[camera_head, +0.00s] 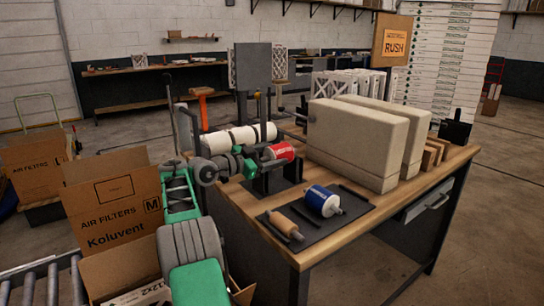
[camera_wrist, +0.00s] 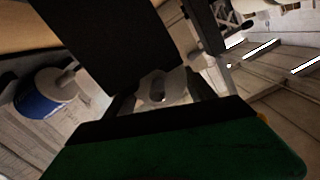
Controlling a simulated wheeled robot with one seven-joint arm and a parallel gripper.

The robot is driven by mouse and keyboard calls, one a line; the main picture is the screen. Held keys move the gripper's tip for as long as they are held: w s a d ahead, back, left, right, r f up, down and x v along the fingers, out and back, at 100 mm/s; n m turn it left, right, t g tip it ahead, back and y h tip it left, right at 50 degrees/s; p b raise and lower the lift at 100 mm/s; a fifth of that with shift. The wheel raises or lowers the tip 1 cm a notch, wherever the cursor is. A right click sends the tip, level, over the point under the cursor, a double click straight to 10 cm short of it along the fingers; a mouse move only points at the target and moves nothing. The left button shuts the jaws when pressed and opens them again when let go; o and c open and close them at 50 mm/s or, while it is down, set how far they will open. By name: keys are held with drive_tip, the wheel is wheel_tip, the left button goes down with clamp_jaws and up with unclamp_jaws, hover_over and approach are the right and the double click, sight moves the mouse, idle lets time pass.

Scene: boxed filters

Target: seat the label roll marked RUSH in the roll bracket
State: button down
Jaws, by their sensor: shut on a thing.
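My gripper (camera_head: 251,166) is shut at the near end of a red and white roll (camera_head: 281,152), held level at the dark roll bracket (camera_head: 268,183) on the bench. I cannot tell whether the roll rests in the bracket or hangs just above it, and I cannot read its marking. In the wrist view, a pale round end (camera_wrist: 154,86) shows between my fingers; the red is hidden there. A blue and white roll (camera_head: 321,201) and a tan roll (camera_head: 284,225) lie on a black mat (camera_head: 345,215). The blue roll also shows in the wrist view (camera_wrist: 42,98).
A board sign (camera_head: 396,42) reads RUSH. Large cream boxes (camera_head: 350,140) stand right of the bracket. An Air Filters carton (camera_head: 115,205) stands at the left. The bench's front right corner is clear.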

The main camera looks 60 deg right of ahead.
drive_tip(key=shift+d+f, duration=0.1)
drive_tip(key=shift+f, duration=0.5)
drive_tip(key=shift+d, duration=0.15)
drive_tip(key=shift+r, duration=0.3)
drive_tip(key=shift+w+a+r, duration=0.15)
drive_tip(key=shift+w+a, duration=0.05)
drive_tip(key=shift+a, duration=0.05)
